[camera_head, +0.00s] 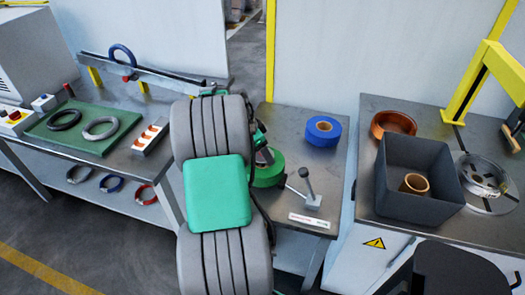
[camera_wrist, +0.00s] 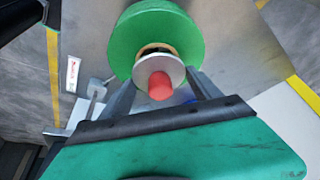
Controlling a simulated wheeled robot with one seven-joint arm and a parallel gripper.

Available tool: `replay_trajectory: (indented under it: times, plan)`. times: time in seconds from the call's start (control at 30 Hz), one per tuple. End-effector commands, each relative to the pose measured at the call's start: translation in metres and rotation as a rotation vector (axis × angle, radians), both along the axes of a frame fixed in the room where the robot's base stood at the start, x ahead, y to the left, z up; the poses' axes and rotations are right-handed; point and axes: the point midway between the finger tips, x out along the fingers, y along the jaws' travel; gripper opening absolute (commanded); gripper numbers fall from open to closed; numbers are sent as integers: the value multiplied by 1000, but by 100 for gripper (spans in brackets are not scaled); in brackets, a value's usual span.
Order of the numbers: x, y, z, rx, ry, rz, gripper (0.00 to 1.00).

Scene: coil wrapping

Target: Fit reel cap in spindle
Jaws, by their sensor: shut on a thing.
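The reel cap (camera_wrist: 172,69) is a pale grey disc with a red knob (camera_wrist: 160,86). It sits between the fingers of my gripper (camera_wrist: 161,84), which is shut on it. Beyond it in the wrist view is a green reel (camera_wrist: 126,43); a tan ring shows at the reel's centre, just behind the cap. The spindle itself is hidden by the cap, and I cannot tell whether cap and spindle touch. In the head view, the green reel (camera_head: 268,172) stands on the middle table, partly behind my arm, which hides the gripper and cap there.
A blue reel (camera_head: 323,131) lies behind the green one. A lever (camera_head: 308,188) stands close at its right. The right table holds a dark bin (camera_head: 402,200), a copper coil (camera_head: 393,123) and a metal flange (camera_head: 482,175). The left bench has a green mat (camera_head: 62,146) with coils.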

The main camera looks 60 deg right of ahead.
Motion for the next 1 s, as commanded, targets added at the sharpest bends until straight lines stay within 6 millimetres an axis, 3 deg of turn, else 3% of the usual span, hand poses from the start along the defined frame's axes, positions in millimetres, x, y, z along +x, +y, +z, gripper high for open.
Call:
replay_trajectory:
  times: [0.7, 0.73, 1.0]
  plan:
    - [0, 0, -19, 0, 0, 0, 25]
    - [0, 0, -18, -1, -1, 0, 75]
    - [0, 0, -18, 0, 0, 0, 97]
